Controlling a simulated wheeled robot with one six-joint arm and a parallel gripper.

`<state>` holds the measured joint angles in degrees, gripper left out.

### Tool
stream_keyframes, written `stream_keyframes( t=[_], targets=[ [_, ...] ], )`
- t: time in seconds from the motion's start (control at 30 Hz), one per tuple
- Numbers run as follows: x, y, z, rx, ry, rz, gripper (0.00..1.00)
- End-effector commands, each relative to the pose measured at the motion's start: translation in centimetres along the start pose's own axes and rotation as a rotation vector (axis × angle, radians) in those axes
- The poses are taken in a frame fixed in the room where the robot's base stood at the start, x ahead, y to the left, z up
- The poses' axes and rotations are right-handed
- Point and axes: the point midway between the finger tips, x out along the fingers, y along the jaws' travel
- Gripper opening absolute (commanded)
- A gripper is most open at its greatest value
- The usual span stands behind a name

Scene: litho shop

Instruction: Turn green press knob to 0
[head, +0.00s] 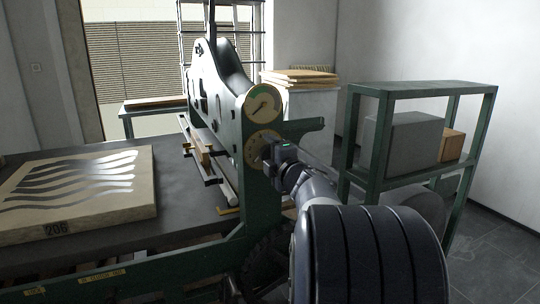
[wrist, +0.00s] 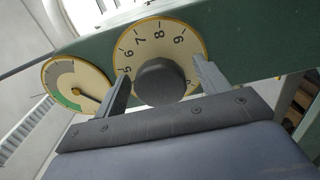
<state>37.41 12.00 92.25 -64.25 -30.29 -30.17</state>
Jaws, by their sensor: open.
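The green press (head: 230,125) stands in the middle of the head view. Its knob (wrist: 160,82) is dark and round, on a cream dial (wrist: 150,42) with a yellow rim. The numbers 5 to 9 show on the dial; no pointer mark on the knob can be made out, and the dial's lower part is hidden. In the head view the dial (head: 253,148) is partly covered by my gripper (head: 270,150). In the wrist view my gripper (wrist: 161,70) is open, with one finger on each side of the knob. Contact cannot be told.
A gauge (wrist: 77,85) with a green sector and a needle sits beside the dial. A litho stone (head: 85,205) lies on the press bed at left. A green shelf (head: 415,90) with boxes stands at right. Floor is clear at far right.

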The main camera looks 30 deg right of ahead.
Motion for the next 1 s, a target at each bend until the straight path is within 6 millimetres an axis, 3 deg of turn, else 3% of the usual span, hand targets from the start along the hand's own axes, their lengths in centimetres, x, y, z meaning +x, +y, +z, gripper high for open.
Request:
stream_keyframes(
  t=[0.53,0.7,1.0],
  targets=[
    [-9.0,0.2,0.1,0.000,-0.003,0.001,0.70],
    [-10.4,0.0,0.0,-0.001,-0.001,0.000,0.70],
    [-10.5,0.0,0.0,0.000,0.000,0.000,0.70]
  ],
)
